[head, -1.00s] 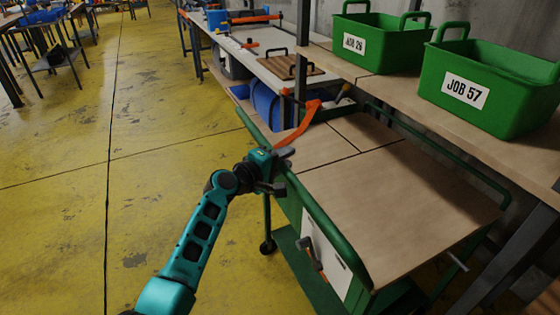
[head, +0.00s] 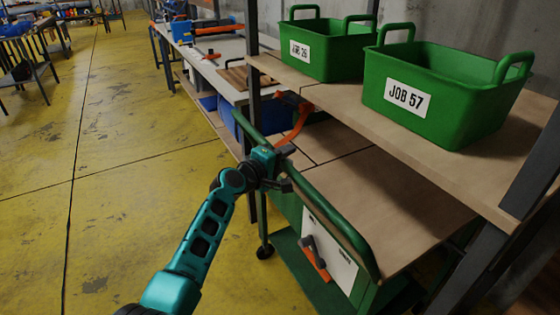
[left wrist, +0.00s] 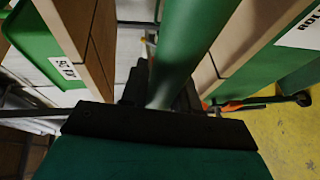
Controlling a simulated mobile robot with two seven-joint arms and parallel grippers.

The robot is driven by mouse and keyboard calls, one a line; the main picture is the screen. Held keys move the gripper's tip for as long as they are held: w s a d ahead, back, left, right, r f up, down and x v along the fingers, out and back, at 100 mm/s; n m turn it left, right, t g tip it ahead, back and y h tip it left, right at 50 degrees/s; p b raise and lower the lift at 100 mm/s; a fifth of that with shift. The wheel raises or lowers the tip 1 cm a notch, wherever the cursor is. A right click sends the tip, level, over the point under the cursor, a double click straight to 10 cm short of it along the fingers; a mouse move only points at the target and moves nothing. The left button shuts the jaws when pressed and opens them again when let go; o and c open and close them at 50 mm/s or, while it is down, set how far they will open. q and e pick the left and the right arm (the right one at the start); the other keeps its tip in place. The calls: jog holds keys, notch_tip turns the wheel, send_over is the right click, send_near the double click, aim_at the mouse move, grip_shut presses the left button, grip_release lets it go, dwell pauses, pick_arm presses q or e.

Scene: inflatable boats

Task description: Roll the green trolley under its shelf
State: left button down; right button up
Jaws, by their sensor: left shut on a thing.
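The green trolley has a brown wooden top (head: 395,205), a green side rail (head: 340,225) and a lower deck. It stands partly under the brown shelf (head: 450,150); the far part of its top is hidden beneath the shelf board, and the near strip sticks out on the aisle side. My left gripper (head: 280,172) is shut on the side rail. In the left wrist view the green rail (left wrist: 187,45) runs between the dark fingers. My right gripper is not in view.
Green bins marked JOB 57 (head: 440,112) and JOB 26 (head: 335,55) stand on the shelf. A dark shelf post (head: 253,90) rises near the trolley's far end, with a dark frame leg (head: 535,160) at right. The yellow floor (head: 110,180) at left is clear.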

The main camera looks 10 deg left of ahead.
pick_arm(q)
jog(key=shift+w+d+r, duration=0.1)
jog(key=shift+w+d, duration=0.15)
jog(key=shift+d, duration=0.1)
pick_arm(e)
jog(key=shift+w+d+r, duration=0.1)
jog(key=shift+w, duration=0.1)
pick_arm(q)
jog(key=shift+r, duration=0.1)
jog(key=c, duration=0.9)
grip_release()
jog(key=shift+w+d, duration=0.15)
jog(key=shift+f, duration=0.2)
jog(key=shift+p+v, duration=1.5)
jog(key=shift+v, duration=5.05)
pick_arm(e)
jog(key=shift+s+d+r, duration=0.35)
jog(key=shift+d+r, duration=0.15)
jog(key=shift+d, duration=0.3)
